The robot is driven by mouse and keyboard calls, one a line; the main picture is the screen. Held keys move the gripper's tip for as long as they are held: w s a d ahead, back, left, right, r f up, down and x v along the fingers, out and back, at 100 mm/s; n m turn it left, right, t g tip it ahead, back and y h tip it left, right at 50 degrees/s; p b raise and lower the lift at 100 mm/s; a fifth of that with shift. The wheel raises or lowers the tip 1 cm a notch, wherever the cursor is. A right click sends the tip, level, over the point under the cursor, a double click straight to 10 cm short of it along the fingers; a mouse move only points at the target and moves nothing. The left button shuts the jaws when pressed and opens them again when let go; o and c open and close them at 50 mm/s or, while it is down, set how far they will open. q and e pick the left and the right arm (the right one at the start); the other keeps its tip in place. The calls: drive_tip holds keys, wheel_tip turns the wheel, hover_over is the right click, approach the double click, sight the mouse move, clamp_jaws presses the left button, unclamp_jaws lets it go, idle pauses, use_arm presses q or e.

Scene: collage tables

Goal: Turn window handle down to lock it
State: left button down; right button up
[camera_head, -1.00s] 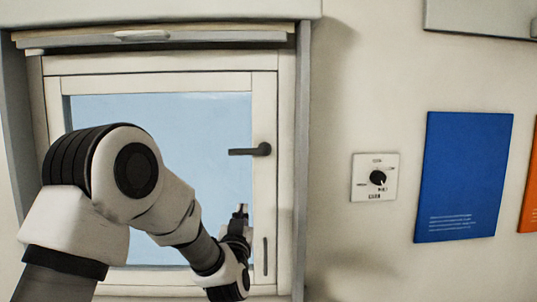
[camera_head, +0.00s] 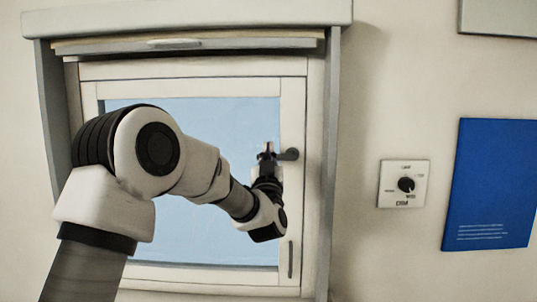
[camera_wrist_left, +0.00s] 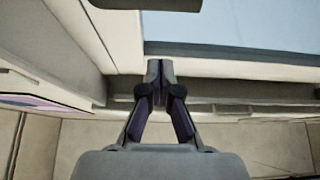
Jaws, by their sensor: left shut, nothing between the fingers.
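The window handle (camera_head: 289,154) is a dark lever on the right side of the white window frame (camera_head: 292,205). It lies level, its lever pointing left, partly hidden by my left gripper. My left gripper (camera_head: 267,150) is at the lever's left part in the head view. In the left wrist view its dark fingers (camera_wrist_left: 160,68) are shut with nothing between them. A dark bar, apparently the handle (camera_wrist_left: 145,4), crosses the top edge there, apart from the fingertips in the picture. Whether they touch cannot be told. My right gripper is not in view.
A switch plate (camera_head: 404,184) with a black knob and a blue panel (camera_head: 490,185) are on the wall to the right. A grey box-like cover (camera_head: 190,17) overhangs the window top. The wall between window and switch is clear.

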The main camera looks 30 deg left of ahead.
use_arm(q)
drive_tip(key=w+p, duration=0.1)
drive_tip(key=w+a+f+p, duration=0.1)
drive_tip(key=w+a+p, duration=0.1)
drive_tip(key=w, duration=0.1)
drive_tip(key=shift+a+f, duration=0.25)
drive_tip(key=shift+f, duration=0.1)
